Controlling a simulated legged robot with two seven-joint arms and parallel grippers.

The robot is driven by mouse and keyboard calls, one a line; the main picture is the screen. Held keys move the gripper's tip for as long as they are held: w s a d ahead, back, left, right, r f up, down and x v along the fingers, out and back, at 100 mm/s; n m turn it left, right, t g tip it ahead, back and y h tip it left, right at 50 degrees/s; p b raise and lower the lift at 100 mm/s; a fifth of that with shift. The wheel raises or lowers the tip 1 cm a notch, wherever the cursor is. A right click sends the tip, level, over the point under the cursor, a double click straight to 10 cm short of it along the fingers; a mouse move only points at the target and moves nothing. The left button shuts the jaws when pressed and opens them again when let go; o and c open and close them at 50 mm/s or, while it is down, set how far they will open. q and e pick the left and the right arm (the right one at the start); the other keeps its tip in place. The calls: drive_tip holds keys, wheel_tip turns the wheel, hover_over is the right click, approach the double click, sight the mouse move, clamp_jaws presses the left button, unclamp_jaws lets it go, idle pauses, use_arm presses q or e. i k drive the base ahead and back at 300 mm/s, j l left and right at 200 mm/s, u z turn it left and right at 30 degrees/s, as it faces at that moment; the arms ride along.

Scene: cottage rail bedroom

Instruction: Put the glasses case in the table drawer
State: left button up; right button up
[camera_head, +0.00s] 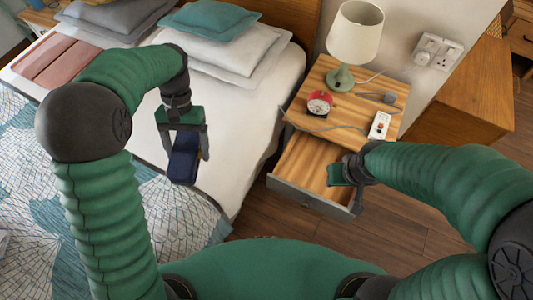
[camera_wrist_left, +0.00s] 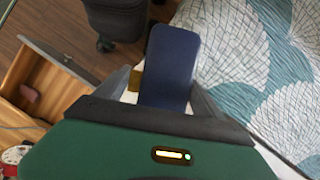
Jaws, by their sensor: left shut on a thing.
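The glasses case (camera_head: 184,158) is dark blue and oblong. My left gripper (camera_head: 183,150) is shut on it and holds it in the air beside the bed, left of the drawer. The case (camera_wrist_left: 170,68) also shows between the fingers in the left wrist view. The table drawer (camera_head: 310,202) is pulled out from the wooden bedside table (camera_head: 312,90); its wooden floor looks bare in the head view. It also shows at the left of the left wrist view (camera_wrist_left: 62,62).
On the bedside table stand a lamp (camera_head: 353,38), a red alarm clock (camera_head: 319,103) and a white remote-like thing (camera_head: 380,125), with cables. The bed (camera_head: 245,95) lies left of the table. A small reddish-brown thing (camera_wrist_left: 30,93) shows in the drawer in the left wrist view.

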sight(321, 172)
drive_tip(key=l+z, duration=0.1)
drive_tip(key=z, duration=1)
drive_tip(key=i+l+z, duration=0.25)
drive_tip(key=i, duration=0.3)
drive_tip(key=j, duration=0.1)
